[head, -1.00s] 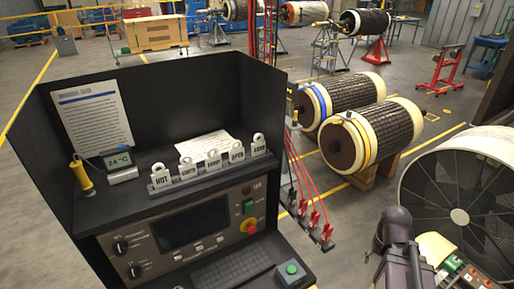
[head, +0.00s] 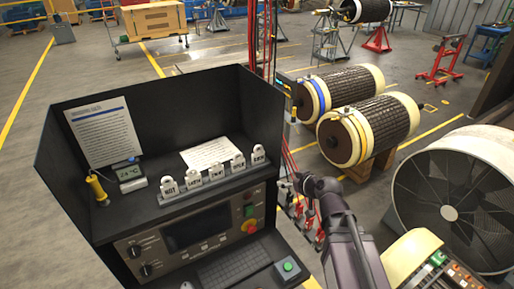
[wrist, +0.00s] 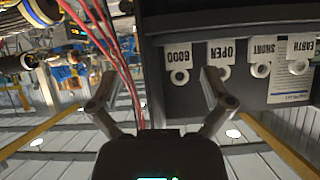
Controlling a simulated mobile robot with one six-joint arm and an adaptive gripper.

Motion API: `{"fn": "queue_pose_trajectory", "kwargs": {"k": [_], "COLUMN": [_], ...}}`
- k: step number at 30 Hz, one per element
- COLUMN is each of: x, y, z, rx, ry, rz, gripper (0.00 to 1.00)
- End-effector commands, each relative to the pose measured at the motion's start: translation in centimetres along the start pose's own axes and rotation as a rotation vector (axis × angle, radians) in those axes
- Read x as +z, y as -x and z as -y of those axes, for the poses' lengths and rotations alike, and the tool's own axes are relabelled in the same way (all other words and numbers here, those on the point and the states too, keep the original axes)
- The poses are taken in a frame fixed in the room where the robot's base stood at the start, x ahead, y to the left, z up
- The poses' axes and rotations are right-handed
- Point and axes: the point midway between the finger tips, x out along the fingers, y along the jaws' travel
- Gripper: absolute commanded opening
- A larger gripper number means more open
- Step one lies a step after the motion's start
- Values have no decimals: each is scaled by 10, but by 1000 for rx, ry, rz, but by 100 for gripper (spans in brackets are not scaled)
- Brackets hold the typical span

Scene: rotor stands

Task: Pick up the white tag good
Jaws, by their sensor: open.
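The white tag good (head: 258,155) stands at the right end of a row of white tags on the console's shelf. In the wrist view the tag good (wrist: 178,56) appears upside down, with its round hole showing. My gripper (head: 287,186) is just right of the console, in front of and to the right of the tag. In the wrist view my gripper (wrist: 159,76) is open, its two fingers wide apart with nothing held between them. The tag lies beyond the fingers, near the right finger, apart from it.
The other white tags, open (head: 238,163), short (head: 217,172), earth (head: 194,181) and hot (head: 169,187), stand close on the left. The dark console wall (head: 262,105) rises behind. Red cables (wrist: 107,45) hang beside the console, near my left finger in the wrist view.

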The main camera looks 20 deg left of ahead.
Motion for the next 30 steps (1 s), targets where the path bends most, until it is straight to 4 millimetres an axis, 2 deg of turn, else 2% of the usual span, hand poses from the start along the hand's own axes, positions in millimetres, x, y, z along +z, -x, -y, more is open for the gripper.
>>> {"fn": "queue_pose_trajectory", "kwargs": {"k": [1, 3, 7, 22, 26, 30], "x": [-20, -36, -52, -56, -56, -59], "y": [1, 0, -1, -5, -15, -33], "z": [10, 19, 28, 31, 31, 31], "rx": [-5, -5, 0, 2, 1, 1], "ry": [21, 44, 66, 72, 73, 73], "rz": [-42, -91, -146, -161, -161, -160], "gripper": [100, 100, 100, 100, 100, 100]}}
